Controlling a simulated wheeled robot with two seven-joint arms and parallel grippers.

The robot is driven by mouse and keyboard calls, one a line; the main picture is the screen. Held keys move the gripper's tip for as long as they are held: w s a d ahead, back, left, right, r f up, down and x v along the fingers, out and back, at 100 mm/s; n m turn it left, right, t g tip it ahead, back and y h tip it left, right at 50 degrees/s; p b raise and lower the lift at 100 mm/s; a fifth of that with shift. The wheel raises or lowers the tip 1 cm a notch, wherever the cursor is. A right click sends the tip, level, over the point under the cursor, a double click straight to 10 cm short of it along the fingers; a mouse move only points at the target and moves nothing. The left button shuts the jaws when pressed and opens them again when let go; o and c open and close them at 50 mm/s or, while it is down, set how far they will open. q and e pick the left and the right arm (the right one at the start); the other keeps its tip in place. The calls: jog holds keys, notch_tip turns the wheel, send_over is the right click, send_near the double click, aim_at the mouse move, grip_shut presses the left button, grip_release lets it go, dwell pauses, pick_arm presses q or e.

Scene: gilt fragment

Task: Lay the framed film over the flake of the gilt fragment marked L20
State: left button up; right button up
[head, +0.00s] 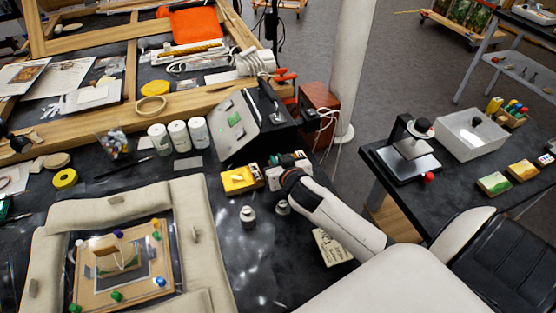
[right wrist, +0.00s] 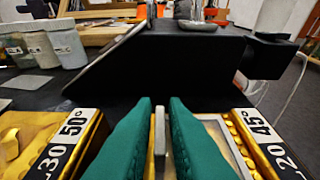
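My right gripper shows as two green fingers (right wrist: 160,105) in the right wrist view. They stand either side of an upright grey tab (right wrist: 160,130), with thin gaps showing beside it. A pale-edged frame with a greyish pane, seemingly the framed film (right wrist: 215,128), is partly hidden by the right finger and lies against or over the gilt fragment marked L20 (right wrist: 262,140). Another gilt fragment, marked L30 (right wrist: 62,145), is on the left; it also shows in the head view (head: 238,180). In the head view the right gripper (head: 284,173) is low over the bench, its fingers mostly hidden.
A dark sloped stand (head: 240,122) is just behind the fragments. White jars (head: 178,136) stand to its left. Small metal weights (head: 248,215) sit in front. A padded surround (head: 205,240) holds a panel at left. A side table (head: 400,205) stands at right.

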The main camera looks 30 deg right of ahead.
jog(key=shift+o, duration=1.1)
jog(key=shift+r, duration=0.3)
jog(key=v, duration=1)
jog(key=shift+s+a+f+b, duration=0.15)
jog(key=shift+s+b, duration=0.2)
jog(key=shift+s+a+r, duration=0.1)
jog(key=shift+s+r, duration=0.25)
jog(key=shift+s, duration=0.25)
